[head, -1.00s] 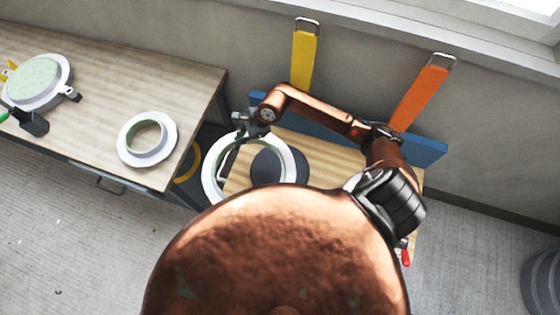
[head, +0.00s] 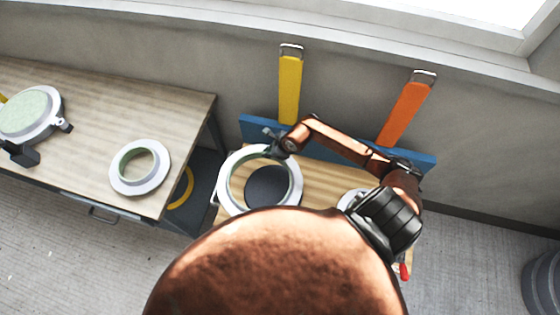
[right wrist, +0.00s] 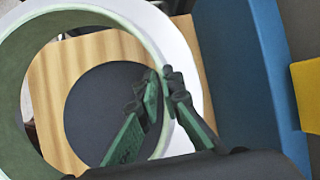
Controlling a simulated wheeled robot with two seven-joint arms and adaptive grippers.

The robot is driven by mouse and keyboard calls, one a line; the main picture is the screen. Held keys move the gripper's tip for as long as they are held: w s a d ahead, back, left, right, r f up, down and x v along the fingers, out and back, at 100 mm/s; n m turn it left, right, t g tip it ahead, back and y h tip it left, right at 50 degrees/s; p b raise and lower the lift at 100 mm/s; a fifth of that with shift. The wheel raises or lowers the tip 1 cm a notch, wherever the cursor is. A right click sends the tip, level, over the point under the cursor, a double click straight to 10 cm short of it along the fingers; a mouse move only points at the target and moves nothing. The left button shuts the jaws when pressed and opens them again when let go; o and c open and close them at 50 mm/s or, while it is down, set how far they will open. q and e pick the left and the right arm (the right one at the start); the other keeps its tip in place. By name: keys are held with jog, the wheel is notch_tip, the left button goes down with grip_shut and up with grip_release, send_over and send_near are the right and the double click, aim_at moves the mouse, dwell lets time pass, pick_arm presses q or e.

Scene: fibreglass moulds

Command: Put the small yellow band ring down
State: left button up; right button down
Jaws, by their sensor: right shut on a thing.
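My right gripper (head: 279,150) is at the far rim of a large white ring with a pale green inner wall (head: 227,175). In the right wrist view its dark fingers with green pads (right wrist: 158,95) are shut on the wall of this white ring (right wrist: 187,60). The ring is over a wooden worktop (head: 315,180), around a dark disc (head: 268,187). I cannot tell whether it touches the top. No yellow band shows on the held ring. A yellow hoop (head: 187,184) lies partly hidden under the left table. My left gripper is not in view.
A blue board (head: 257,128) runs along the worktop's back, below a yellow strip (head: 290,88) and an orange strip (head: 407,110). A smaller white ring (head: 158,180) and a clamped round mould (head: 30,112) sit on the left table. My arm covers the worktop's right part.

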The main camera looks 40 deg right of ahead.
aim_at(292, 160)
jog(key=d+f, duration=0.1)
jog(key=s+d+f, duration=0.1)
jog(key=d+f, duration=0.2)
jog(key=f, duration=0.1)
jog(key=shift+s+d+f, duration=0.2)
jog(key=shift+s+d, duration=0.05)
jog(key=shift+s, duration=0.1)
jog(key=shift+s+d+f, duration=0.1)
jog(key=shift+d+f, duration=0.05)
jog(key=shift+f, duration=0.8)
jog(key=shift+d+f, duration=0.15)
jog(key=shift+f, duration=0.8)
jog(key=c, duration=2.1)
grip_release()
jog(key=shift+s, duration=0.1)
jog(key=v, duration=1.2)
